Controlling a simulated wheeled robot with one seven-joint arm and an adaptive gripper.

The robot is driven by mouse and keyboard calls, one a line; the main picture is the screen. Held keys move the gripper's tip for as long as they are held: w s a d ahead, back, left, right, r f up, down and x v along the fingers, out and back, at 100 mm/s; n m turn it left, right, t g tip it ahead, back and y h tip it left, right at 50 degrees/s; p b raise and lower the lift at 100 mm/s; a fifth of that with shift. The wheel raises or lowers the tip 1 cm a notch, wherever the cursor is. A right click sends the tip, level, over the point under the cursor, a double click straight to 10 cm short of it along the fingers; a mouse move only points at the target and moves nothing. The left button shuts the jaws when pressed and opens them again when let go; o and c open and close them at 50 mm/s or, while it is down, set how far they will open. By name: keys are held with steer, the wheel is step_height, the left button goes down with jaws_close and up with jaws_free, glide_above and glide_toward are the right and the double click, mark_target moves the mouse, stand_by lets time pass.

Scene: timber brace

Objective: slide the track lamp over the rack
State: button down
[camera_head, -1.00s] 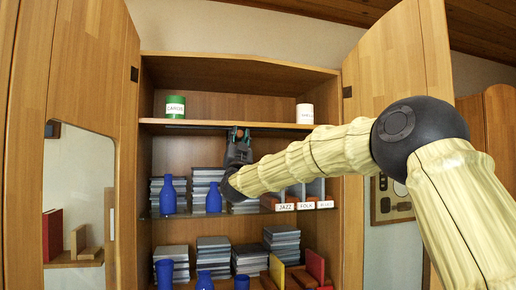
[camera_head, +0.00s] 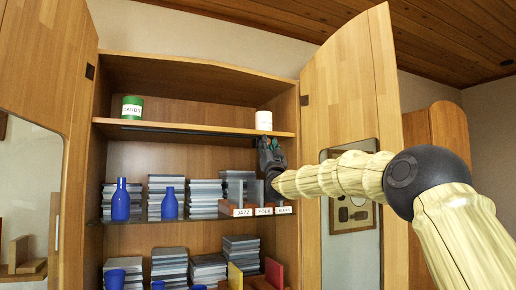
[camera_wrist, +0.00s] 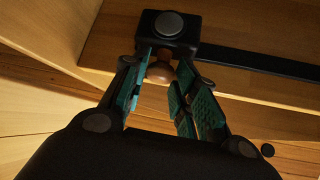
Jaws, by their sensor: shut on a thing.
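The track lamp (camera_wrist: 168,26), a black block with a round grey disc and a copper-brown knob below it, sits at the black track (camera_wrist: 255,64) under the upper shelf in the wrist view. My gripper (camera_wrist: 163,68) has its teal-padded fingers on both sides of the knob and is shut on it. In the head view my gripper (camera_head: 268,146) is just under the right part of the upper shelf. The rack (camera_head: 255,209), with white labels reading JAZZ, FOLK and a third word, stands on the glass shelf below my gripper. The lamp is mostly hidden there.
A green can (camera_head: 132,107) and a white can (camera_head: 264,120) stand on the upper shelf. Blue bottles (camera_head: 121,200) and stacks of grey cases (camera_head: 205,198) share the glass shelf. The open right door (camera_head: 345,95) is close to my arm.

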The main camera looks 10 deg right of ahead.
steer(key=shift+d+r, duration=0.1)
steer(key=shift+d, duration=0.05)
steer(key=c, duration=1.4)
jaws_free()
steer(key=shift+c, duration=0.2)
steer(key=o, duration=0.3)
steer(key=shift+d, duration=0.15)
steer(key=shift+o, duration=0.2)
steer(key=shift+d, duration=0.1)
steer(key=shift+a, duration=0.2)
steer(key=shift+f, duration=0.2)
steer(key=shift+s+f, duration=0.45)
steer(key=shift+s, duration=0.05)
steer(key=v, duration=1)
steer(key=shift+s, duration=0.2)
